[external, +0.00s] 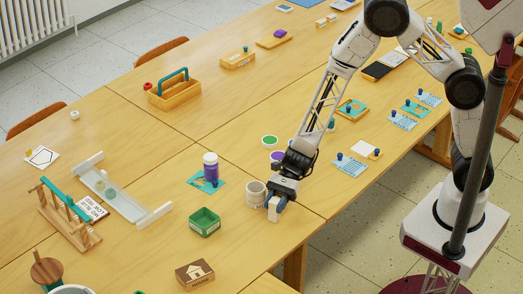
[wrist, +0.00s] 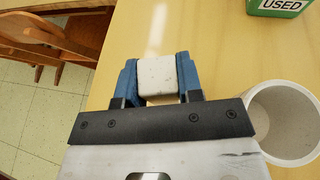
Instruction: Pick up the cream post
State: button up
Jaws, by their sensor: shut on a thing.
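The cream post (wrist: 157,76) is a pale, short block between the two blue fingers of my gripper (wrist: 157,84) in the wrist view. My gripper is shut on it, with a finger against each side. In the external view the cream post (external: 273,211) hangs below my gripper (external: 275,202), near the table's front edge. I cannot tell whether its lower end touches the table.
A cream cup (external: 255,194) stands close beside my gripper; it also shows in the wrist view (wrist: 252,120). A green box (external: 204,222) marked "USED" stands to the left. A wooden block with a house picture (external: 195,273) lies nearer the front. Chairs (wrist: 50,40) stand beyond the table edge.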

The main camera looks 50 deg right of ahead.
jog(key=shift+r, duration=1.75)
jog(key=s+d+r, duration=0.1)
jog(key=s+d, duration=1)
jog(key=shift+d, duration=0.25)
jog(key=shift+s+r, duration=0.1)
